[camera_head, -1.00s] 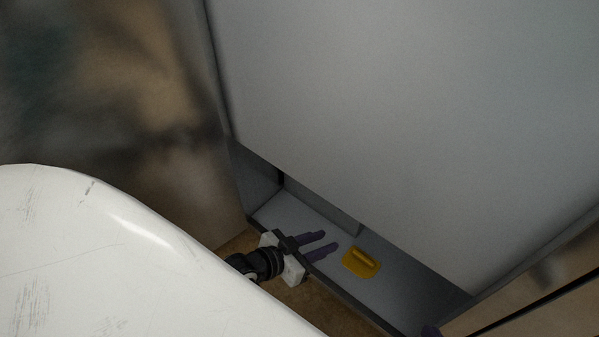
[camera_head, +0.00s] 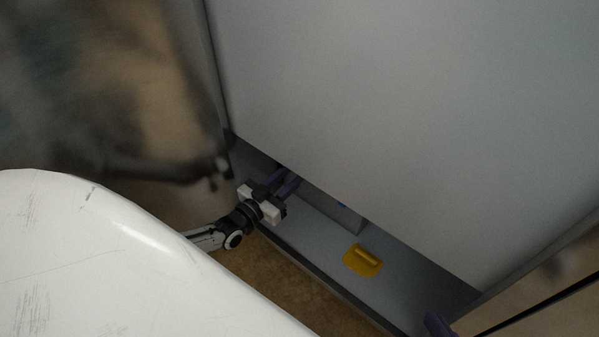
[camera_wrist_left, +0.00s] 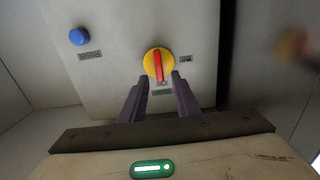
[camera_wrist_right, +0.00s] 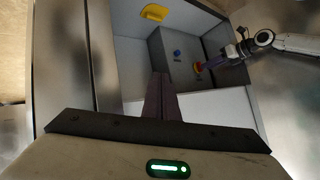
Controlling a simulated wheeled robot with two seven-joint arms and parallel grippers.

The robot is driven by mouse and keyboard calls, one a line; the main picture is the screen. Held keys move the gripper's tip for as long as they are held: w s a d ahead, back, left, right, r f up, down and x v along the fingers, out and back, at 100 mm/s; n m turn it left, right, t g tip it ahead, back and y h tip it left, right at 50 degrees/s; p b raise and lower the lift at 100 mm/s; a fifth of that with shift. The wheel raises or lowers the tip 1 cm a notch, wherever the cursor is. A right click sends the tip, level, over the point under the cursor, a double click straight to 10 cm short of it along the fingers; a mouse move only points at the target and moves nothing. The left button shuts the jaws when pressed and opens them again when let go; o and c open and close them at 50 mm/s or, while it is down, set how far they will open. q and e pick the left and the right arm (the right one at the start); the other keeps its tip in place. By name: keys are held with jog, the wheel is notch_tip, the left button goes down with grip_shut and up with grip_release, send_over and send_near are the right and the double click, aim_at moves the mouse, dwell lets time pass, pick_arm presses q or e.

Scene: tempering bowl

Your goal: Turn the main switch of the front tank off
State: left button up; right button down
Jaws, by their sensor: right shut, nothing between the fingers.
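The main switch (camera_wrist_left: 158,63) is a red bar on a round yellow plate, set in a grey box face. In the left wrist view, the bar stands nearly upright. My left gripper (camera_wrist_left: 161,78) is open, with its two purple fingertips just below the plate, one toward each side of the bar. I cannot tell whether they touch it. The switch also shows in the right wrist view (camera_wrist_right: 198,67) beside my left gripper. In the head view, my left gripper (camera_head: 286,183) reaches under the large panel, which hides the switch. My right gripper (camera_head: 437,323) is shut and empty, lower right.
A blue button (camera_wrist_left: 79,36) sits left of the switch in the left wrist view. A yellow handle (camera_head: 363,261) lies on the recess floor. The large grey panel (camera_head: 400,120) overhangs the recess. The white rounded surface at lower left hides part of my left arm.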

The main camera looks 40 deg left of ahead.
pick_arm(q)
jog(key=shift+w+d+b, duration=0.1)
jog(key=shift+w+b, duration=0.25)
jog(key=shift+w, duration=1.05)
pick_arm(e)
jog(key=shift+a+r+y, duration=0.3)
jog(key=shift+r, duration=0.2)
pick_arm(q)
grip_shut()
